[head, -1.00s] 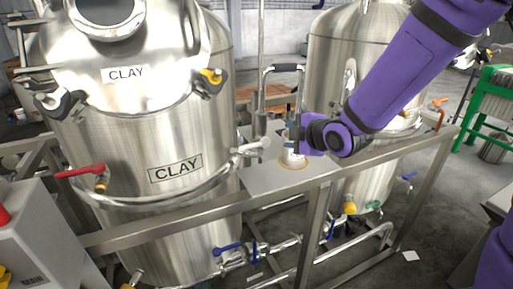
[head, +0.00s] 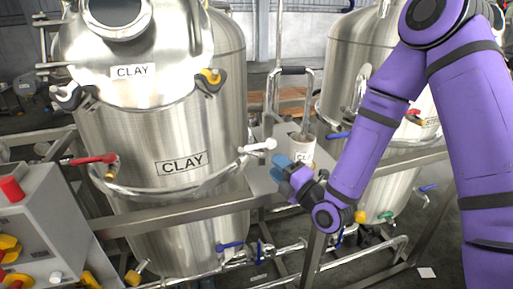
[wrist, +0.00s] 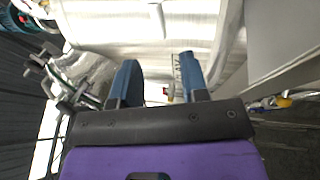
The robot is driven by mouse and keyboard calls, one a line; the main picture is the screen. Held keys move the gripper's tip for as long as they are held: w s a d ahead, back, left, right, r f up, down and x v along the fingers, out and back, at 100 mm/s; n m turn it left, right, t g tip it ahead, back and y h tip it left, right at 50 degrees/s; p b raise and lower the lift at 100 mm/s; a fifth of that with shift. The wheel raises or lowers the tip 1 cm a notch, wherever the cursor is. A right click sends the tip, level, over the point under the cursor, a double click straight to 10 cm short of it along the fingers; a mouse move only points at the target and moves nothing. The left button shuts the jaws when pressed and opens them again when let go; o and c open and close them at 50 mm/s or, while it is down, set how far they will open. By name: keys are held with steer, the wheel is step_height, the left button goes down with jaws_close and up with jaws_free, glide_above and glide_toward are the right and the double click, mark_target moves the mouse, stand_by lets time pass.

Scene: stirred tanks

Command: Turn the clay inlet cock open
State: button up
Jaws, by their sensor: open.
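The steel tank labelled CLAY (head: 190,130) stands at left in the head view. A cock with a red lever (head: 93,160) is on its left side, the lever lying roughly level. A cock with a white lever (head: 260,146) sticks out on its right side, and a blue-levered one (head: 230,246) is on the pipe below. I cannot tell from labels which is the inlet cock. My gripper (head: 280,168) is open and empty, just below and right of the white lever, apart from it. Its blue fingers (wrist: 160,78) show spread in the wrist view.
A steel rail (head: 150,217) runs in front of the tank. A white labelled container (head: 301,150) stands on the shelf behind my gripper. A second steel tank (head: 345,75) is at right. A grey control box (head: 40,235) with a red button is at front left.

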mark_target(256, 148)
steer(key=x, duration=1)
steer(key=shift+w, duration=0.15)
jaws_close()
